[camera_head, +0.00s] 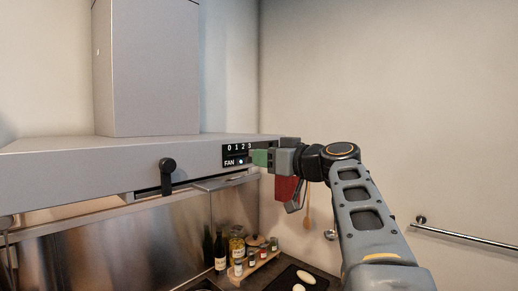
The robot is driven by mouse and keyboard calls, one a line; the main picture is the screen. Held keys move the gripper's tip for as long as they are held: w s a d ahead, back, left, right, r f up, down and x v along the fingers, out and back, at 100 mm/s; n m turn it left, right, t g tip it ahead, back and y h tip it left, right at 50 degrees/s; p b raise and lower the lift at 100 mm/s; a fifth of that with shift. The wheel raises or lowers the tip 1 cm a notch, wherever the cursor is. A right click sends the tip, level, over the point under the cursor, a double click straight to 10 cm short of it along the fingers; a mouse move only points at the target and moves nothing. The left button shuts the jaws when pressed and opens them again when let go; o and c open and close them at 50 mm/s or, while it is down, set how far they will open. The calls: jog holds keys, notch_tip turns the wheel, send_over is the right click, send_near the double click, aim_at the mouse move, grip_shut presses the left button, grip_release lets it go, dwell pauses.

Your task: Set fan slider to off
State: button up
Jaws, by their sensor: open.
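The fan panel (235,149) is a black strip on the front of the grey range hood (70,165), marked "0 1 2 3" and "FAN". A small bright bluish-white spot (240,162) shows right of the word FAN; whether it is the slider or a light is too small to tell. My gripper (260,158) is at the panel's right end, its green fingertip overlapping that part. It is open with nothing visible between its fingers. Contact with the panel cannot be told, and the panel's right part is partly hidden.
A red item (287,188) shows under my gripper. A metal rail (460,238) is on the right wall.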

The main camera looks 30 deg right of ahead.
jog(key=shift+p+x, duration=0.45)
jog(key=shift+x, duration=1)
grip_shut()
